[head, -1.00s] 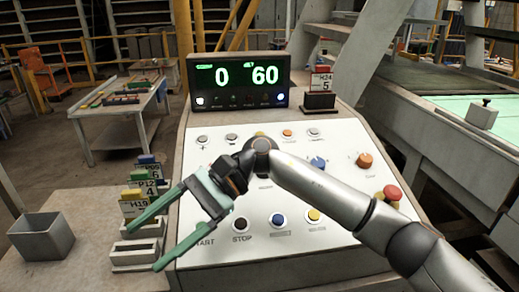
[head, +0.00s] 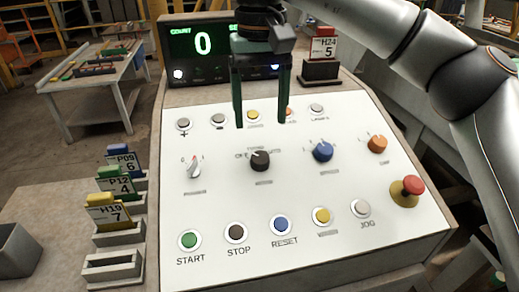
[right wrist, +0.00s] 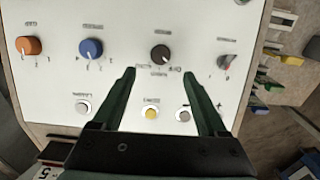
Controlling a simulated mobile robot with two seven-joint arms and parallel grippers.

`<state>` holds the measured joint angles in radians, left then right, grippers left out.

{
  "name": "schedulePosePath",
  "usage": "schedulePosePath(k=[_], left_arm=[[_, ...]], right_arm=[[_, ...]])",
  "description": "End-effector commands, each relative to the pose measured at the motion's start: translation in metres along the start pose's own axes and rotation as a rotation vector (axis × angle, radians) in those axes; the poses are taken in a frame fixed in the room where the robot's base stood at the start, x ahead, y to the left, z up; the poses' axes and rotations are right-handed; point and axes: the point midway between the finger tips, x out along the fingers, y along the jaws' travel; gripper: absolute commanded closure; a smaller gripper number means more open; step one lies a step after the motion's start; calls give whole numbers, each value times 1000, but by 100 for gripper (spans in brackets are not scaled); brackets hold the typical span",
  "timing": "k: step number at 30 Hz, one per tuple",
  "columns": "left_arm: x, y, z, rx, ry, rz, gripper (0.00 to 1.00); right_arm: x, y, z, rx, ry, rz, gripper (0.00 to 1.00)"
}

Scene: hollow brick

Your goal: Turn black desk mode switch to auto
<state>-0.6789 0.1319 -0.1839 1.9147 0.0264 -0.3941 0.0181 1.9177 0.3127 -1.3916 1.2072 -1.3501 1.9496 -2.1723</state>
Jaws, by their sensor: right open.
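The black desk mode switch (head: 260,160) is a round dark knob in the middle row of the white panel (head: 340,190), between a grey-white selector (head: 194,167) and a blue knob (head: 322,152). My right gripper (head: 260,122) comes down from above with its two green fingers apart, empty, on the display side of the black knob. In the right wrist view the black knob (right wrist: 161,53) lies beyond the fingertips (right wrist: 160,72), roughly centred between them and not visibly touched. The setting its pointer marks is too small to read surely. My left gripper is not in view.
A display box (head: 180,45) stands behind the panel, partly hidden by my gripper. A red mushroom button (head: 413,185) and an orange knob (head: 377,144) sit at the right. Push buttons line the front, including green START (head: 190,240). Tag holders (head: 112,265) stand at the left.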

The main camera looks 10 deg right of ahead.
Motion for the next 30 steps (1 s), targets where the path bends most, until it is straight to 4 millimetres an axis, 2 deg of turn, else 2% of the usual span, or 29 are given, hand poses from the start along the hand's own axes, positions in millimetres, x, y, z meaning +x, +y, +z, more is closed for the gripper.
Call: schedulePosePath(k=[1, 6, 12, 18, 25, 30], left_arm=[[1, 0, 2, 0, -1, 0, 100], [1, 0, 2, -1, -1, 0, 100], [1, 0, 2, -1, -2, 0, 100], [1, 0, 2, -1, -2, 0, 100], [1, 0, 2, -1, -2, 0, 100], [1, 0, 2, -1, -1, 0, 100]], right_arm=[[13, 1, 0, 0, -3, 1, 24], [47, 0, 1, 0, -4, 0, 24], [75, 0, 0, 1, -2, -1, 24], [85, -1, 0, 1, -1, -3, 24], [85, -1, 0, 1, -1, -3, 24], [85, -1, 0, 1, -1, -3, 42]])
